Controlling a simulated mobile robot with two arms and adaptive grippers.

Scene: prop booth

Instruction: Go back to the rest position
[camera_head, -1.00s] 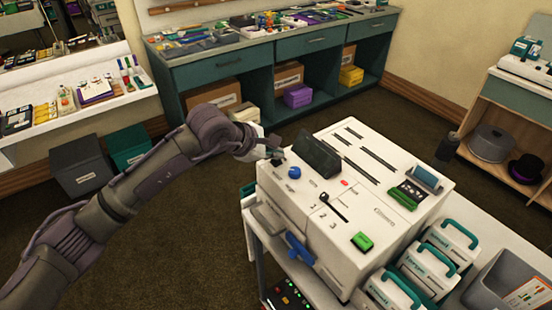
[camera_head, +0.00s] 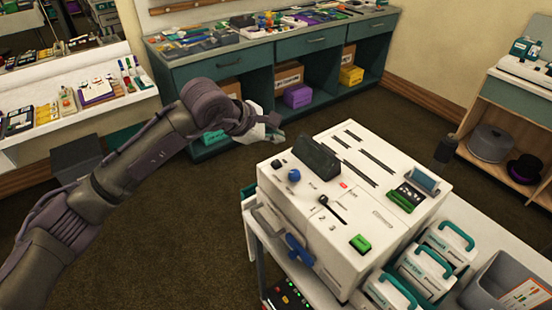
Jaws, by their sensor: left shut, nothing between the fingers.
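My left gripper (camera_head: 274,137) is shut and empty. It hangs in the air just past the far left corner of the white machine (camera_head: 345,242), apart from it in the picture. My right gripper does not show.
The machine stands on a white cart with several teal-handled cases (camera_head: 438,258) and a grey bin (camera_head: 499,283) at right. A teal workbench (camera_head: 222,72) runs along the back. A white shelf (camera_head: 80,113) is at left. The brown floor (camera_head: 190,235) between is clear.

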